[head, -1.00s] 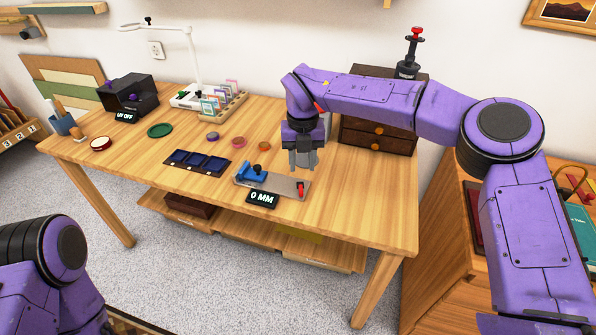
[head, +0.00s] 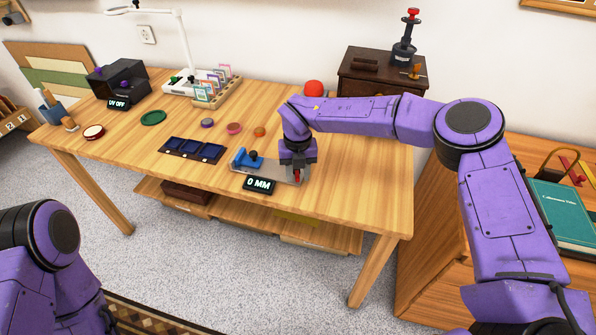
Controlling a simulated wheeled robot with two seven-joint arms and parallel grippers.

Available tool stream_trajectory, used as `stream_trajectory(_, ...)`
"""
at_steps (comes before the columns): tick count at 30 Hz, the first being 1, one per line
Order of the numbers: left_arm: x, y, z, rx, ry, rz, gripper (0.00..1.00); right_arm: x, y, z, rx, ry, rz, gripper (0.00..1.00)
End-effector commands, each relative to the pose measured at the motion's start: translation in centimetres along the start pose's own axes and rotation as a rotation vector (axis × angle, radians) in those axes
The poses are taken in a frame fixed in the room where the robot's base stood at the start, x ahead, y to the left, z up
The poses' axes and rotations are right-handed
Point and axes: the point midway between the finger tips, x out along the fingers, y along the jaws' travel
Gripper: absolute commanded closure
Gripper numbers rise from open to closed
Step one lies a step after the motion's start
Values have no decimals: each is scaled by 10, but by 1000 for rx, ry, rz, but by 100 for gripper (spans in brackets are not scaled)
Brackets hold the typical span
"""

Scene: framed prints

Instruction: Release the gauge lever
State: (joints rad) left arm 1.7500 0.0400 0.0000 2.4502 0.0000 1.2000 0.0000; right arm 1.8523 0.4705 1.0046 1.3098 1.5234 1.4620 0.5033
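The gauge is a grey plate (head: 270,171) with a blue block (head: 241,158) and a black knob at its left end. Its dark display (head: 259,185) at the table's front edge reads "0 MM". The small red lever (head: 297,177) stands at the plate's right end, partly hidden by my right gripper (head: 297,171). That gripper points down at the lever, with red showing at its fingertips; whether the fingers are closed on it is too small to tell. My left gripper is out of view; only part of my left arm shows at lower left.
A dark blue tray (head: 193,150) lies left of the gauge, with several coloured discs behind it. A red dome (head: 313,88) and a dark wooden cabinet (head: 364,88) stand behind my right arm. The table's right front area (head: 365,205) is clear.

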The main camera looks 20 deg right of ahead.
Motion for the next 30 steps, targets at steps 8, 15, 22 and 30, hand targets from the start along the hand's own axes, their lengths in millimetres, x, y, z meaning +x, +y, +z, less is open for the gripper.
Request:
stream_trajectory(8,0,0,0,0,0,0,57,0,1,0,1,0,0,100)
stream_trajectory(15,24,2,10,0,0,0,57,5,9,2,244,-3,1,100)
stream_trajectory(22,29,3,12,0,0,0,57,0,13,3,391,-2,0,100)
stream_trajectory(30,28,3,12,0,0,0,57,-1,13,3,390,-1,0,68)
